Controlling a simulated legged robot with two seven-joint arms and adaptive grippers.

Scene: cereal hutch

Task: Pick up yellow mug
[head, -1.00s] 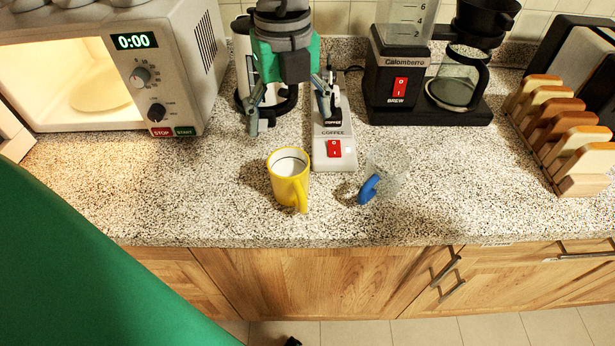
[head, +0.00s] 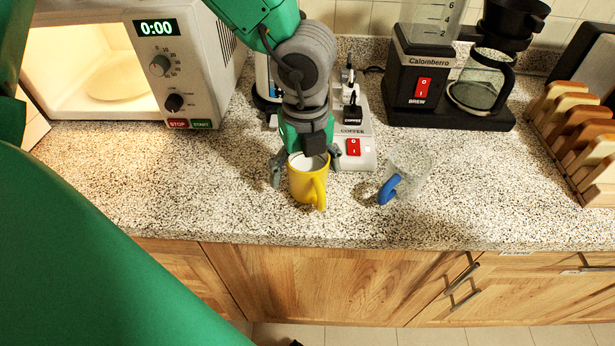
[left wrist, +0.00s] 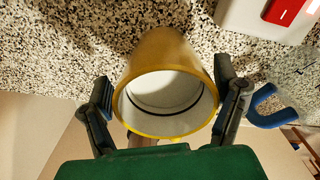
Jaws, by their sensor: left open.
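The yellow mug (head: 306,184) stands upright on the speckled counter, with its white inside visible and its handle toward the front edge. My left gripper (head: 306,170) is open right behind and over the mug, with one finger on each side of it. In the left wrist view the mug (left wrist: 160,65) fills the middle, its mouth toward the camera, between the two spread fingers of my left gripper (left wrist: 166,100). A gap shows at the left finger; the right finger is close to the mug's side, and I cannot tell whether it touches. My right gripper is not in view.
A clear glass mug with a blue handle (head: 389,189) is to the right of the yellow mug. Behind are a white coffee switch base (head: 357,160), a black coffee maker (head: 424,87) and a lit microwave (head: 190,60). A toast rack (head: 565,165) stands right. The front counter is clear.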

